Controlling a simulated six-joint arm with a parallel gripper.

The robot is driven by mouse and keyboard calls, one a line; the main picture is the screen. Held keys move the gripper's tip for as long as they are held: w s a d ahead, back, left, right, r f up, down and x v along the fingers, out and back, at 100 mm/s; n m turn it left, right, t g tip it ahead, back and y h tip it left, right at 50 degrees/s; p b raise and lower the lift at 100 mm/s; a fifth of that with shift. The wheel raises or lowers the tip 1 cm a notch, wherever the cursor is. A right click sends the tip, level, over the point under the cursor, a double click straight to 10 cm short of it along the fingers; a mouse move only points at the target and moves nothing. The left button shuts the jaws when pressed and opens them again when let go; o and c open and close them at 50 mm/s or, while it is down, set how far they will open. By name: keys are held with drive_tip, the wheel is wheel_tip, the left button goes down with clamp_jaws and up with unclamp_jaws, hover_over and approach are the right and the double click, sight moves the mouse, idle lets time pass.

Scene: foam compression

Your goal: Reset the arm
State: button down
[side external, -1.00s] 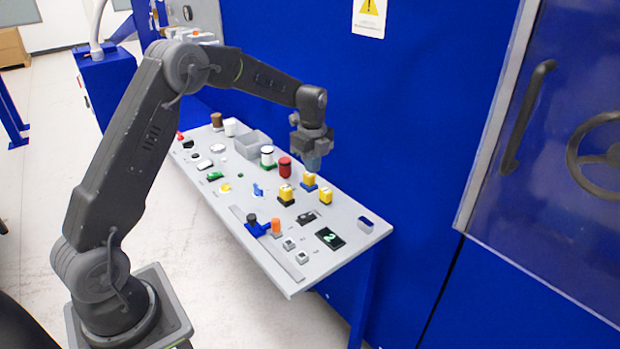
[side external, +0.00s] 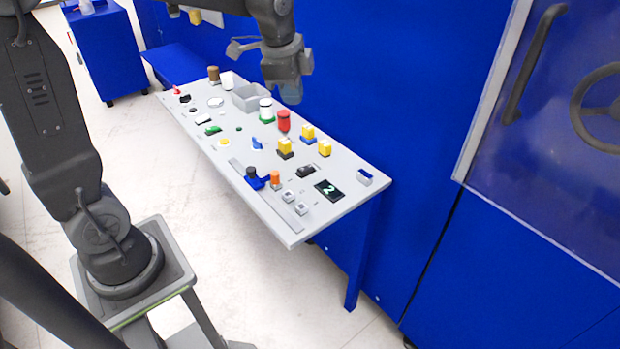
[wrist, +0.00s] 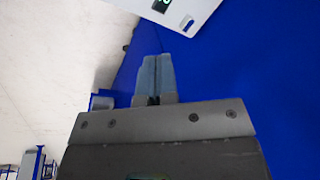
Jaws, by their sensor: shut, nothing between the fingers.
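My gripper (side external: 291,95) hangs above the back edge of the grey panel table (side external: 345,206) in the side external view, fingers pointing down. It is apart from the objects below it. In the wrist view the two grey-blue fingers (wrist: 155,75) are together with nothing between them. A corner of the panel (wrist: 175,12) shows at the top of the wrist view.
On the panel stand a red cylinder (side external: 284,121), a white and green one (side external: 266,110), a grey open box (side external: 250,97), yellow blocks (side external: 325,148) and a blue part with a dark knob (side external: 252,175). A blue wall (side external: 400,90) rises close behind.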

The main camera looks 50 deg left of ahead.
drive_tip(key=s+d+n+t, duration=0.1)
drive_tip(key=s+d+n, duration=0.2)
drive_tip(key=s, duration=0.6)
drive_tip(key=s+d+n+t, duration=0.2)
drive_tip(key=s+d+n, duration=0.1)
drive_tip(key=s+n, duration=0.4)
drive_tip(key=shift+s+r, duration=0.35)
drive_tip(key=shift+s, duration=0.8)
drive_tip(key=shift+d, duration=0.1)
